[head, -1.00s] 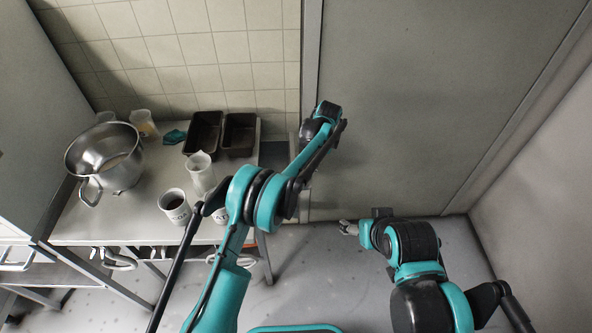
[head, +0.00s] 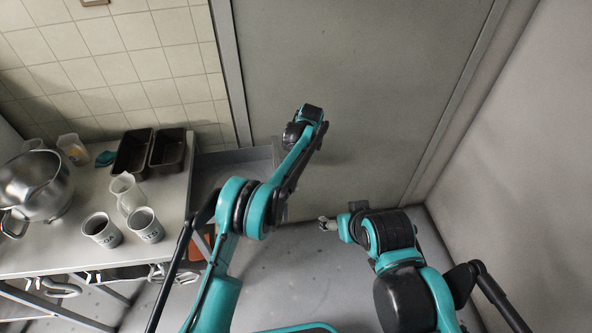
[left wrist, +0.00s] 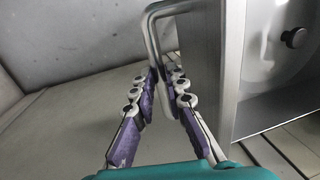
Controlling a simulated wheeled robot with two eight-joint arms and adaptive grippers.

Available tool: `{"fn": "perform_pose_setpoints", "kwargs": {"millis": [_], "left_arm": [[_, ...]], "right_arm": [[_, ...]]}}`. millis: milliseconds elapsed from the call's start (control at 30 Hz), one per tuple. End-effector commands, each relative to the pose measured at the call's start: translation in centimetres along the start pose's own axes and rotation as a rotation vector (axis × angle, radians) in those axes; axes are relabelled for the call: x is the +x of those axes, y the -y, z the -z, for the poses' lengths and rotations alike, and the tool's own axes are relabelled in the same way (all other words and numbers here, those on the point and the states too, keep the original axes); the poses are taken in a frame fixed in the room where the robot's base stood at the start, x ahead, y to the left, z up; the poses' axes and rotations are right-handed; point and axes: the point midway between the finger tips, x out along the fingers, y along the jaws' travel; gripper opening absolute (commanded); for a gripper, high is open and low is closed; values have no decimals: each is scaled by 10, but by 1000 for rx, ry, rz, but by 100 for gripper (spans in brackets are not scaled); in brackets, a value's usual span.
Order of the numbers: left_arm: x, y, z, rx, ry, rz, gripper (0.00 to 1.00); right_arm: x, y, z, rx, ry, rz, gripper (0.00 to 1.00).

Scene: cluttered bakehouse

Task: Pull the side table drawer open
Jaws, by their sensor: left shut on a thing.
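The side table (head: 165,215) stands at the left of the head view. Its grey drawer (head: 232,160) sticks out from the table's right side, and its open inside shows. In the left wrist view the drawer front (left wrist: 202,75) is a grey panel with a bent metal bar handle (left wrist: 152,28). My left gripper (left wrist: 160,82) is shut on this handle, its purple-padded fingers on either side of the bar. In the head view my left arm hides the grip. My right gripper (head: 327,224) is small and low over the floor, away from the drawer; its jaw opening is unclear.
On the table are a steel pot (head: 35,185), two dark loaf tins (head: 133,153), a clear jug (head: 127,192) and two mugs (head: 102,230). A dark knob (left wrist: 294,38) shows inside the drawer. A grey wall panel (head: 350,90) stands behind; floor (head: 290,265) is clear.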

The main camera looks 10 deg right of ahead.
Motion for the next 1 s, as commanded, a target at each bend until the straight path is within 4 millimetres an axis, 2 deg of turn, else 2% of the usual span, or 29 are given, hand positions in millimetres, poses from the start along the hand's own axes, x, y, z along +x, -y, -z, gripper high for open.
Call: {"fn": "perform_pose_setpoints", "kwargs": {"millis": [367, 400, 433, 467, 767, 867, 1000], "left_arm": [[0, 0, 0, 0, -1, 0, 0], [0, 0, 0, 0, -1, 0, 24], [0, 0, 0, 0, 0, 0, 32], [0, 0, 0, 0, 0, 0, 34], [-1, 0, 0, 0, 0, 0, 34], [-9, 0, 0, 0, 0, 0, 34], [-33, 0, 0, 1, 0, 0, 34]], "right_arm": [[0, 0, 0, 0, 0, 0, 71], [0, 0, 0, 0, 0, 0, 71], [0, 0, 0, 0, 0, 0, 71], [0, 0, 0, 0, 0, 0, 71], [0, 0, 0, 0, 0, 0, 71], [0, 0, 0, 0, 0, 0, 71], [0, 0, 0, 0, 0, 0, 71]]}}
